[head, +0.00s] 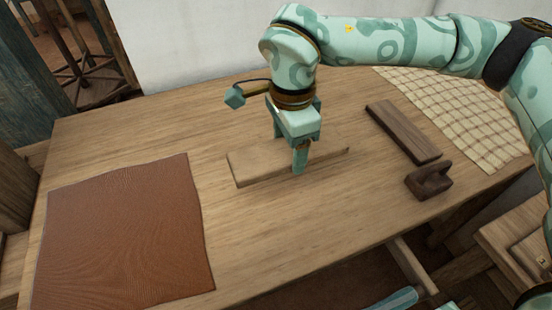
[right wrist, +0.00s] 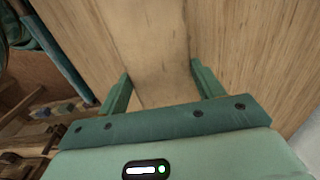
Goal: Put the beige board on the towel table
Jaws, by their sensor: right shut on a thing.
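The beige board (head: 252,168) is a flat, pale wooden plank near the middle of the wooden table (head: 225,120). My right gripper (head: 299,160) comes down from above and is shut on the board across its width, with one finger on the near long edge. In the right wrist view the board (right wrist: 148,48) runs between the two fingers of the gripper (right wrist: 160,87). The board looks level and at or very close to the tabletop; I cannot tell if it touches. A checked towel (head: 455,105) lies at the table's back right. My left gripper is out of view.
A dark brown board (head: 403,131) and a dark wooden block with a handle (head: 428,181) lie to the right. A rust-brown cloth (head: 125,235) covers the left front. The tabletop between cloth and beige board is clear. A white wall (head: 195,40) stands behind.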

